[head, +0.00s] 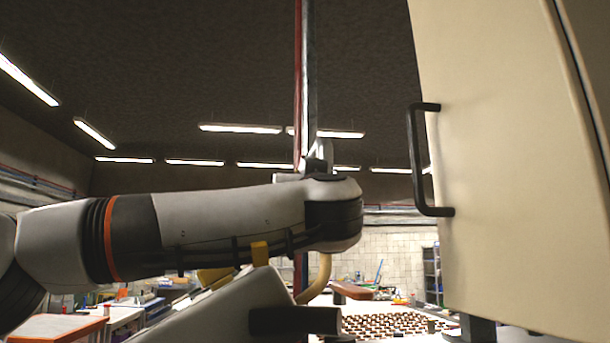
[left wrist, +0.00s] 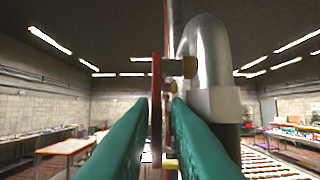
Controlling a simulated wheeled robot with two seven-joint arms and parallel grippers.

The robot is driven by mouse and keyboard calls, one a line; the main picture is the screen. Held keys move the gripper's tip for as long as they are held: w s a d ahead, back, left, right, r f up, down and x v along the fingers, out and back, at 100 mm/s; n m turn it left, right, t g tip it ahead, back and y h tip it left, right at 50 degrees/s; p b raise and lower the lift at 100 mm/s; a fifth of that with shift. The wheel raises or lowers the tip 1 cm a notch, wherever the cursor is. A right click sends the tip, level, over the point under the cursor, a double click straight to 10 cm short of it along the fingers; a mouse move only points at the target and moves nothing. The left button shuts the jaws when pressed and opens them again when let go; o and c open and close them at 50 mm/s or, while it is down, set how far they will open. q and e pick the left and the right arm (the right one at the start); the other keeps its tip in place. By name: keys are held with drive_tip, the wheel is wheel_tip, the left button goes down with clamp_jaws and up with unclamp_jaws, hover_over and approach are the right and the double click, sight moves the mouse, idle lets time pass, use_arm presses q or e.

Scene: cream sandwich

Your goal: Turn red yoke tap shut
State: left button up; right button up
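The red yoke tap (left wrist: 157,105) shows nearly edge-on in the left wrist view, as a thin upright red plate. A brass stem (left wrist: 180,67) joins it to a curved silver pipe (left wrist: 208,50) just right of it. My left gripper (left wrist: 162,102) is open, its two green fingers on either side of the red plate. The plate lies closer to the left finger, and a gap shows on the right; I cannot tell whether a finger touches. In the head view my arm hides the tap and the left gripper. My right gripper is in neither view.
A cream cabinet door (head: 510,150) with a black handle (head: 415,160) fills the right of the head view. A vertical red and silver pipe (head: 305,80) rises behind my arm.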

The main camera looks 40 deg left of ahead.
use_arm(q)
drive_tip(key=shift+w+a+r, duration=0.25)
drive_tip(key=shift+w+a, duration=0.2)
drive_tip(key=shift+a+r, duration=0.1)
drive_tip(key=shift+a, duration=0.25)
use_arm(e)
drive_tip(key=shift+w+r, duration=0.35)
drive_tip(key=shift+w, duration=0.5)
use_arm(q)
drive_tip(key=shift+d, duration=0.1)
clamp_jaws()
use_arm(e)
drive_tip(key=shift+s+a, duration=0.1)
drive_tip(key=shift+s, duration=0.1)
